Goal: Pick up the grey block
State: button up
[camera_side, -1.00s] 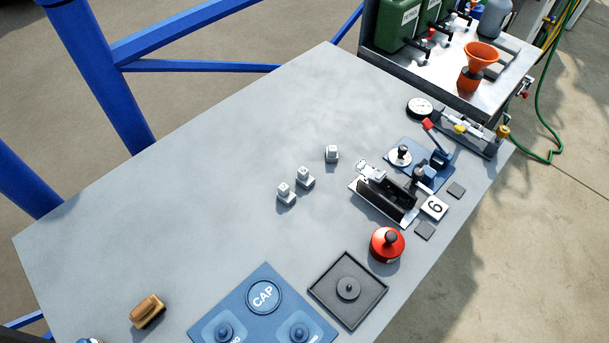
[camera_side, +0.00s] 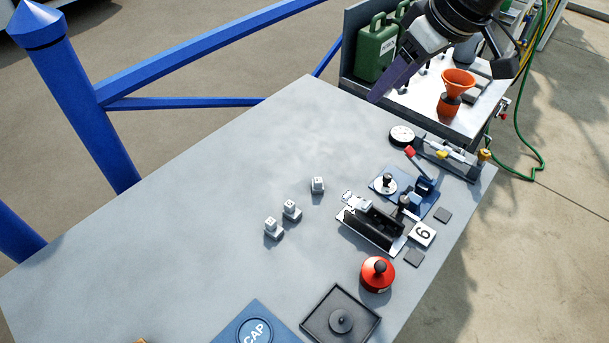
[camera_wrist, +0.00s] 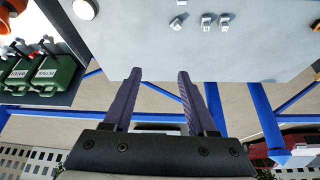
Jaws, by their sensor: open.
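Three small light grey blocks stand apart on the grey table: one (camera_side: 273,228) nearest, one (camera_side: 291,210) in the middle, and one (camera_side: 317,185) farthest. Each has a stepped shape with a raised top. I cannot tell which one is meant. In the wrist view they show near the top edge as a left (camera_wrist: 178,23), a middle (camera_wrist: 206,23) and a right block (camera_wrist: 223,23). My gripper (camera_wrist: 158,75) has purple fingers, spread and empty. In the side view it is at the top right, high above the table's far end, well away from the blocks.
A black fixture (camera_side: 372,226), a blue lever device (camera_side: 410,188), a red knobbed pot (camera_side: 377,274) and a dark tray (camera_side: 318,320) stand right of the blocks. Green canisters (camera_side: 376,50) and an orange funnel (camera_side: 458,82) stand on the far bench. The table's left half is clear.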

jog(key=s+a+f+n+g, duration=0.1)
jog(key=s+a+f, duration=0.1)
jog(key=a+f, duration=0.55)
jog(key=n+g, duration=0.1)
send_near(293, 205)
jog(key=shift+h, duration=0.3)
jog(key=shift+a+x, duration=0.15)
jog(key=shift+x, duration=2.05)
jog(key=shift+a+x, duration=0.2)
jog(key=shift+x, duration=2.05)
jog(key=shift+r, duration=0.1)
jog(key=shift+d, duration=0.1)
grip_shut()
